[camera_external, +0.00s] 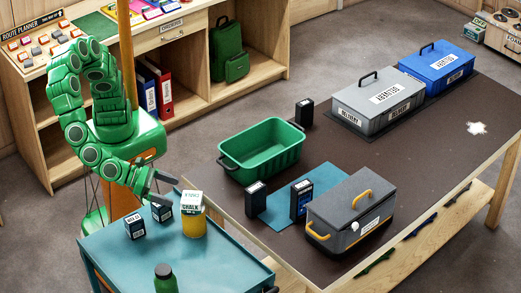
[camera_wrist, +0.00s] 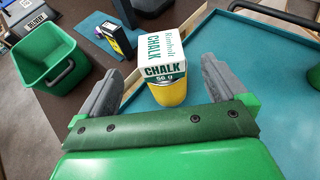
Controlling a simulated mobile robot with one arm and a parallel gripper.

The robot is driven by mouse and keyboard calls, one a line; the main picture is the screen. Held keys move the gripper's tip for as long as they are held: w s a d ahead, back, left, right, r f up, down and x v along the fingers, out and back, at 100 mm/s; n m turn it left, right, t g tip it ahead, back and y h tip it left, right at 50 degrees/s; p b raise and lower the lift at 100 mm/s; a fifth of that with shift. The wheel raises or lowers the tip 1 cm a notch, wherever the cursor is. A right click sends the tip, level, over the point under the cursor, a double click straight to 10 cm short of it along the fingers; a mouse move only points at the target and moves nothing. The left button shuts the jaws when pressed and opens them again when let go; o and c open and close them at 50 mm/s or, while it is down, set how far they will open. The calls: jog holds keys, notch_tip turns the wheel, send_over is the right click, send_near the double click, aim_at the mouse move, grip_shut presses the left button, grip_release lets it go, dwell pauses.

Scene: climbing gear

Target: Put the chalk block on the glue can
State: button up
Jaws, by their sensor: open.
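The chalk block (camera_external: 192,198) is white and green and sits on top of the yellow glue can (camera_external: 194,224), on the blue-topped trolley (camera_external: 205,255). The block (camera_wrist: 163,52) and the yellow can under it (camera_wrist: 171,93) also show in the wrist view. My gripper (camera_external: 168,189) is open and empty, just left of the block in the external view. In the wrist view its two grey fingers (camera_wrist: 160,68) are spread wide, with the block and can between and beyond them. I see no clear finger contact. Most of the can's top is hidden by the block.
Two small dark boxes (camera_external: 135,226) and a green bottle (camera_external: 165,279) stand on the trolley. The dark table beyond holds a green tub (camera_external: 262,150), several dark boxes and a grey case with yellow handles (camera_external: 350,213). The trolley's right part is clear.

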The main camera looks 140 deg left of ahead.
jog(key=s+a+r+n+g, duration=0.3)
jog(key=s+a+n+g, duration=0.1)
jog(key=s+a+n, duration=0.5)
jog(key=s+a+r+n+g, duration=0.4)
jog(key=s+a+n+g, duration=0.15)
jog(key=s+a, duration=0.4)
jog(key=s+d+n+h, duration=0.2)
jog(key=s+n+h, duration=0.1)
jog(key=s, duration=0.4)
jog(key=s+d+r+n+g+h, duration=0.1)
jog(key=s+d+n+h, duration=0.2)
jog(key=s+n, duration=0.2)
jog(key=s+d+n+g+h, duration=0.1)
jog(key=s+d+n+h, duration=0.1)
jog(key=s, duration=0.7)
jog(key=shift+d+r+n+h, duration=0.25)
jog(key=shift+n+h, duration=0.55)
jog(key=shift+n, duration=0.45)
